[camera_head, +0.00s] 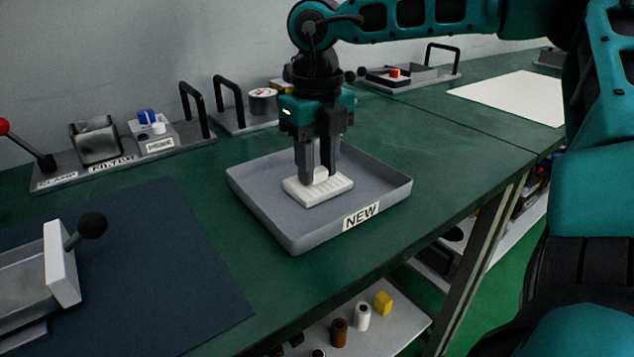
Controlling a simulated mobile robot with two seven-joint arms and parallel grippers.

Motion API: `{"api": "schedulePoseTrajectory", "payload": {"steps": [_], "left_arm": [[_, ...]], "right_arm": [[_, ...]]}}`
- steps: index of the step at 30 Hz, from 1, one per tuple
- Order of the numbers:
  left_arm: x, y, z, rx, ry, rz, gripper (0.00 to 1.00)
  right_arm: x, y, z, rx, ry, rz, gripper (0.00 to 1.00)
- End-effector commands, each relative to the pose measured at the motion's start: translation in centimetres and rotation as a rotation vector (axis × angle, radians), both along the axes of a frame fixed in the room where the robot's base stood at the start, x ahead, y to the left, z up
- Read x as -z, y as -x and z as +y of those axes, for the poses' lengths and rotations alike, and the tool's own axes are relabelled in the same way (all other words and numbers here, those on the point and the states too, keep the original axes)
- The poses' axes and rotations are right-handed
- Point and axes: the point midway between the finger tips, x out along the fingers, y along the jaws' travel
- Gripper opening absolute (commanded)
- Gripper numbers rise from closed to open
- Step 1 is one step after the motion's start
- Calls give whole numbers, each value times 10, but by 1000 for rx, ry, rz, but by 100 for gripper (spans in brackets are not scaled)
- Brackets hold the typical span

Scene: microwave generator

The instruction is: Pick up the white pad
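The white pad (331,190) is a flat ribbed block with a small raised grip on top. It appears to lie flat in the grey tray labelled NEW (262,204). My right gripper (320,178) points straight down over the pad. Its two fingers stand apart, one on each side of the raised grip, with tips close to the pad's top. I cannot tell whether they press on the grip. The fingers hide part of the pad. My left gripper is out of view.
Behind the tray are a fixture with a metal cup (96,142), a blue-topped part (147,117) and black handles. A dark mat (150,260) with a grey knobbed device (62,262) is at left. A shelf (395,327) with small parts is below. A white sheet (512,97) lies back right.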

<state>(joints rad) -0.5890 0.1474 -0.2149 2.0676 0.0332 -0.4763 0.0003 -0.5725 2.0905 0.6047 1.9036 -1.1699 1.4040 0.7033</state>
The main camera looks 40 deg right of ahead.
Motion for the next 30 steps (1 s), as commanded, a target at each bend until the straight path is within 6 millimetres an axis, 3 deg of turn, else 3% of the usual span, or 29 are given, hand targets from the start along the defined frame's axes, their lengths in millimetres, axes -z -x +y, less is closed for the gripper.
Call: {"api": "schedulePoseTrajectory", "payload": {"steps": [8, 20, 26, 30], "left_arm": [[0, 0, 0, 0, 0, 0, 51], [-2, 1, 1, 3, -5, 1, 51], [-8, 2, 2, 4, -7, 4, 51], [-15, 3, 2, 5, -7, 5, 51]], "right_arm": [[0, 0, 0, 0, 1, 0, 4], [-9, -1, 0, 0, 2, -3, 4], [-39, -1, 0, 0, 2, -5, 4], [-75, -1, 0, 1, 4, -6, 4]]}}
